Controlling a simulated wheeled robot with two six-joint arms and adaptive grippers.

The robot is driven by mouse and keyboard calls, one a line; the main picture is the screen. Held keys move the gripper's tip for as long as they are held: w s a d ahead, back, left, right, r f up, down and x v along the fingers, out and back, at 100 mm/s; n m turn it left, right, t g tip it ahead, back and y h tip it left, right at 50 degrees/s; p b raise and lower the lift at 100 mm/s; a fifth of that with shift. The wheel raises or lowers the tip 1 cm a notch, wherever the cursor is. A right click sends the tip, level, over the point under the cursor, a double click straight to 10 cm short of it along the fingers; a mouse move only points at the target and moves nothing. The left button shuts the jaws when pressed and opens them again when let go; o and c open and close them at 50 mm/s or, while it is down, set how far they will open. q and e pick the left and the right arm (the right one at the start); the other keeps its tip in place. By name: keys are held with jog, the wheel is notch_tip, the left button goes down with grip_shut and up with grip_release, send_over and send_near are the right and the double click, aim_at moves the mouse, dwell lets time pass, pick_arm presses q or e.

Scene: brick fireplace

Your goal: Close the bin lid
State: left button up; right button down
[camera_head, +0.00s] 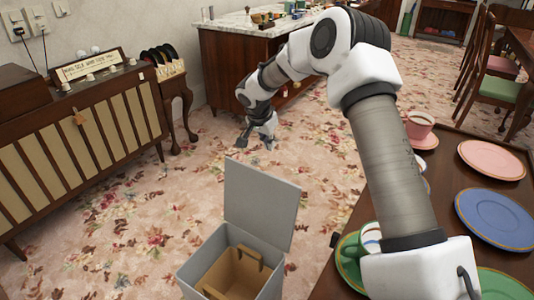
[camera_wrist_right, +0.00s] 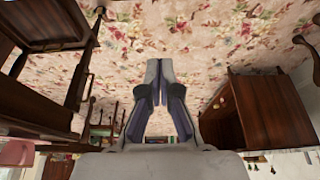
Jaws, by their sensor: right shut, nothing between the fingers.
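The grey bin (camera_head: 202,264) stands on the floor at the bottom centre of the head view. Its flat grey lid (camera_head: 260,205) stands open, upright from the far side of the bin. A tan inner box (camera_head: 232,277) with handles shows inside the bin. My right gripper (camera_head: 257,144) is beyond the lid, apart from it, above the carpet. In the right wrist view its fingers (camera_wrist_right: 159,68) meet at the tips, with nothing between them. The bin is not in the wrist view. My left gripper is not in view.
A brown table (camera_head: 343,247) with plates and cups stands at the right, close to the bin. A marble-topped wooden cabinet (camera_head: 228,62) is at the back. A long wooden radio-like console (camera_head: 85,135) lines the left. Carpet around the bin's left and far sides is clear.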

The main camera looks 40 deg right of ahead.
notch_tip(320, 180, down, 9)
jog(key=a+b, duration=0.1)
jog(key=b, duration=0.1)
jog(key=shift+s+b, duration=0.3)
jog(key=shift+b, duration=0.1)
jog(key=shift+a+r, duration=0.2)
